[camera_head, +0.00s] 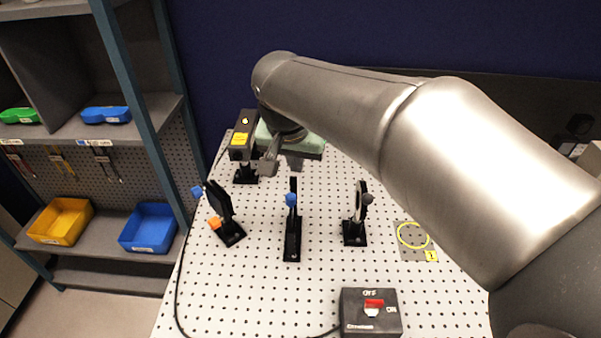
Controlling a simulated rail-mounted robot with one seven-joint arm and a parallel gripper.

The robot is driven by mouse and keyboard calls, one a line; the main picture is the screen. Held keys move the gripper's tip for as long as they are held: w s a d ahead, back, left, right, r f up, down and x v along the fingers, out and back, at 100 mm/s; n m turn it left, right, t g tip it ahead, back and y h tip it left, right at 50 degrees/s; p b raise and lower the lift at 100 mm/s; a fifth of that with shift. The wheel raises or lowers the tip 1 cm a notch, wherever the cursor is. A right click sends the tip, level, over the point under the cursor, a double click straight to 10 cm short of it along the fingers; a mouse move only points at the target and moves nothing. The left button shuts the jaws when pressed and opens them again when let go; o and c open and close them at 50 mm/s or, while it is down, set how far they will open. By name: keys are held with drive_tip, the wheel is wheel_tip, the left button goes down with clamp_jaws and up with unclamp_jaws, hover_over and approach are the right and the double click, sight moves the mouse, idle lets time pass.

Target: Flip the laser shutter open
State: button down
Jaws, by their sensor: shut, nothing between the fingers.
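The laser (237,154) is a dark grey box on a black post mount at the back left of the perforated table. It has a lit amber lamp on top and a yellow label. My gripper (268,168) is just to the right of the laser's front end, pointing down. It is shut and empty. I cannot tell whether it touches the laser. The shutter is not clearly distinguishable; it is small or hidden by the gripper at the laser's front.
A switch box (370,325) is at the front edge. A green-topped block (312,148) is behind my arm. Shelves (140,165) stand left.

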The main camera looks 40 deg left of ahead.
drive_tip(key=shift+v, duration=2.7)
drive_tip(key=shift+w, duration=0.15)
drive_tip(key=w+d+f+m+h, duration=0.1)
drive_tip(key=w+d+f, duration=0.15)
drive_tip(key=d, duration=0.55)
drive_tip(key=w+d+f+g, duration=0.1)
drive_tip(key=w+d+f, duration=0.15)
drive_tip(key=d, duration=0.65)
drive_tip(key=w+d+f+m+h, duration=0.1)
drive_tip(key=w+d, duration=0.3)
drive_tip(key=d, duration=0.4)
drive_tip(key=s+d+f+m, duration=0.1)
drive_tip(key=s+d+f, duration=0.2)
drive_tip(key=d, duration=0.4)
drive_tip(key=s+d+f+m+g, duration=0.1)
drive_tip(key=s+d+f, duration=0.3)
drive_tip(key=d, duration=0.4)
drive_tip(key=s+d+f+m, duration=0.1)
drive_tip(key=s+d+f, duration=0.3)
drive_tip(key=d, duration=0.4)
drive_tip(key=shift+s+d+g, duration=0.2)
drive_tip(key=shift+s+g, duration=0.2)
drive_tip(key=shift+s, duration=0.15)
